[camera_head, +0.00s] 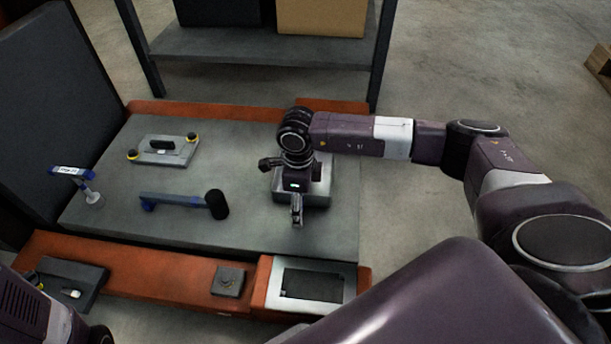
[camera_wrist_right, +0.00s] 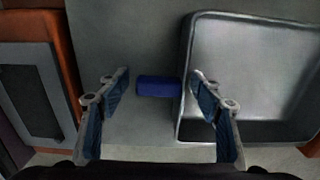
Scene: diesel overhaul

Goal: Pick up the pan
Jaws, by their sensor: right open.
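The pan (camera_head: 325,180) is a grey, shallow square metal tray on the bench top, partly hidden under my right arm in the head view. In the right wrist view the pan (camera_wrist_right: 250,75) fills the right side, and its short blue handle (camera_wrist_right: 158,87) sticks out from its left wall. My right gripper (camera_head: 297,212) is above the handle, pointing down. In the wrist view the right gripper (camera_wrist_right: 161,76) is open, with one finger on each side of the handle and a gap at both sides. My left gripper is out of view.
An orange ledge (camera_head: 150,268) runs along the front. A shelf (camera_head: 260,46) stands behind.

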